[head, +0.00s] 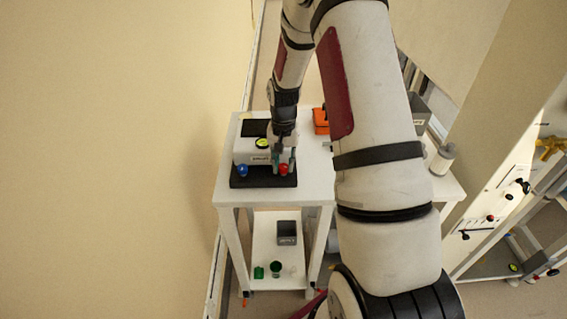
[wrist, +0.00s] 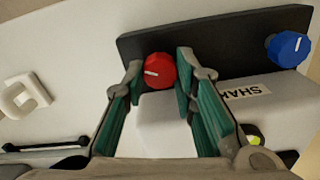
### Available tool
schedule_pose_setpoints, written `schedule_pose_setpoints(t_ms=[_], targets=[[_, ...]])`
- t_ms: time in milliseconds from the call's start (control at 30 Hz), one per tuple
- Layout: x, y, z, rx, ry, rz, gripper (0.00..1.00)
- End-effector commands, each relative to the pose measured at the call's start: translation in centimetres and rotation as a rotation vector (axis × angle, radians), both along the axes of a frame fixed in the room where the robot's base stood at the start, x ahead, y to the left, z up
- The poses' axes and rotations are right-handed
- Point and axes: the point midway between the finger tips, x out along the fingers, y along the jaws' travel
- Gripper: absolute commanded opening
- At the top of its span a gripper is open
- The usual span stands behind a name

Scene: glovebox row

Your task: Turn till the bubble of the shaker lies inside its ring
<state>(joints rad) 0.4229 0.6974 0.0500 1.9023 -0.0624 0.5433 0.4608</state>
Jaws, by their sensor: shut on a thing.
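The shaker (head: 246,154) is a white box on a black base, standing on the white table. A blue knob (head: 242,170) and a red knob (head: 284,169) sit at its front. A round yellow-green bubble level (head: 262,143) is on its top; whether the bubble lies inside the ring is too small to tell. In the wrist view the level (wrist: 254,138) is partly hidden by my gripper. My gripper (wrist: 160,74) has its two green-padded fingers on either side of the red knob (wrist: 159,71), shut on it. The blue knob (wrist: 287,48) is to the right, apart from the fingers.
An orange case (head: 321,121) stands on the table behind and right of the shaker. A grey bin (head: 288,233) and green items (head: 275,268) are on the lower shelf. A white block-shaped item (wrist: 24,95) lies at the left in the wrist view.

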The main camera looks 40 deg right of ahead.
Motion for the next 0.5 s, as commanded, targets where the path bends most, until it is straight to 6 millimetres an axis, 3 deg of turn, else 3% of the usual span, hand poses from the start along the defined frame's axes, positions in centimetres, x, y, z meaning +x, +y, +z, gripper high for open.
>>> schedule_pose_setpoints(t_ms=[267, 500], targets=[[0.00, 0.03, 0.04, 0.001, -0.001, 0.113, 0.00], [-0.01, -0.01, 0.06, 0.001, -0.001, 0.313, 0.00]])
